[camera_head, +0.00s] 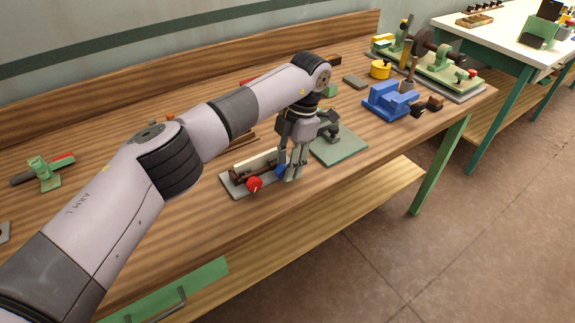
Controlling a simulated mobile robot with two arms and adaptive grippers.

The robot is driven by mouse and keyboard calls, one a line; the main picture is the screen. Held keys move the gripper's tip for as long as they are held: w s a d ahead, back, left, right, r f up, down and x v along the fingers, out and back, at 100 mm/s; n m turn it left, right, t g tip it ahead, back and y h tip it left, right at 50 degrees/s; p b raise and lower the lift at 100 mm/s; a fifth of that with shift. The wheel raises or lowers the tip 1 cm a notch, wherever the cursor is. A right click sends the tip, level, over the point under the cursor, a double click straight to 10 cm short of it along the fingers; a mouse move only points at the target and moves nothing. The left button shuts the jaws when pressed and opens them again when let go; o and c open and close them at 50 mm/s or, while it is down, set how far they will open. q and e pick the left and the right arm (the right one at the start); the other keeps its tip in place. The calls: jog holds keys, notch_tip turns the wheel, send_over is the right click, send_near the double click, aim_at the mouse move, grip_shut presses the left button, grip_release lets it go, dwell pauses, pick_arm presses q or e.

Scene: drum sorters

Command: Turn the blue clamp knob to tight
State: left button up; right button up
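The blue clamp knob (281,170) is at the right end of a small fixture (236,187) on the wooden bench. Only part of it shows, as my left gripper covers the rest. My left gripper (292,174) points down at the knob, with its fingers close to or around it; I cannot tell if they touch it. A red knob (254,184) sits on the front of the same fixture. The knob's turned position cannot be read. My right gripper is not in view.
A green plate (340,148) with a dark part lies just right of the gripper. A blue vise (389,100) and a green machine (428,62) stand further right. A green clamp (43,172) stands at the left. The bench's front edge is close to the fixture.

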pick_arm(q)
jog(key=v, duration=1.1)
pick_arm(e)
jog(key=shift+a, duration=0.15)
